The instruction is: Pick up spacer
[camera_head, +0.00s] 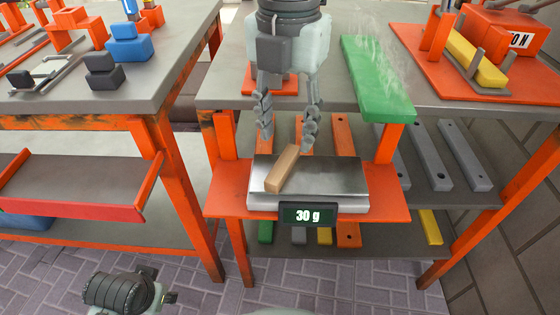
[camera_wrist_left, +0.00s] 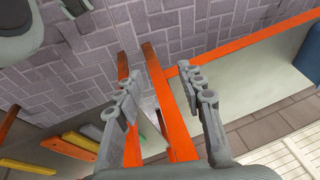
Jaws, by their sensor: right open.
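The spacer appears to be the tan block (camera_head: 283,170) lying at a slant on the metal plate of a scale (camera_head: 340,180). The scale display reads 30 g. My right gripper (camera_head: 288,138) points down in the head view, fingers apart, just above and behind the block's far end. The block is not gripped; whether a finger touches it I cannot tell. My left gripper (camera_wrist_left: 163,75) shows in the left wrist view with its fingers apart and nothing between them. In the head view only part of my left arm shows at the bottom left.
The scale stands on an orange shelf (camera_head: 225,190). A green plank (camera_head: 375,80) lies to the right of my right gripper. Grey bars (camera_head: 470,155) lie on the lower shelf. Another workbench (camera_head: 165,60) with blue and dark blocks stands at left. Orange beams (camera_wrist_left: 175,105) are below my left gripper.

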